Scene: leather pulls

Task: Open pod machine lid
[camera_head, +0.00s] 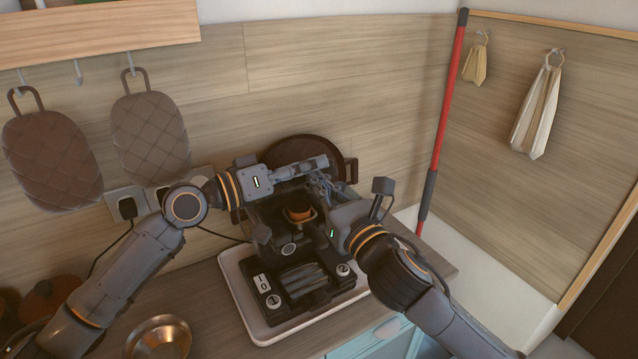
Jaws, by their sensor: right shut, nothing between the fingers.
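The black pod machine (300,285) stands on a white tray (240,300) on the counter, in the middle of the head view. An orange, cup-like part (299,213) shows at its upper middle. My arms cover much of the machine's top, so I cannot tell how far the lid is raised. My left gripper (322,163) reaches in from the left above the machine's top; its fingers point right, and their opening cannot be made out. My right gripper (318,184) is shut and empty, just below the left fingers at the machine's upper right. Contact with the lid is unclear.
A dark round pan or tray (305,147) leans on the wall behind the machine. A metal bowl (160,338) sits at the front left. Wall sockets with a plug (126,207) are at left. A red pole (447,110) stands right of the counter.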

